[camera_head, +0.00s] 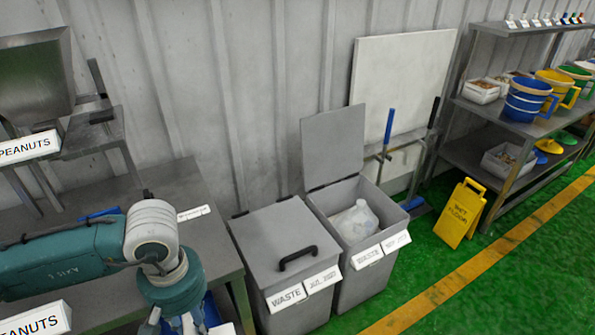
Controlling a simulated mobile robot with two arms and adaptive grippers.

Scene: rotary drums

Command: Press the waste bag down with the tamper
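The waste bag (356,221), whitish and translucent, lies inside the open right-hand grey waste bin (345,285). Its top sits a little below the rim, and its lower part is hidden by the bin walls. The bin's lid (334,146) stands up at the back. Behind the bin, a tool with a blue upright handle (389,128) and one with a black handle (433,112) stand in a rack by a white board; I cannot tell which is the tamper. My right arm is out of view.
A second grey bin (275,236) with a closed lid and black handle stands directly left. A metal table (170,190) is farther left, beneath my arm. A yellow floor sign (461,214) and shelves with buckets (526,100) are right. Green floor is clear in front.

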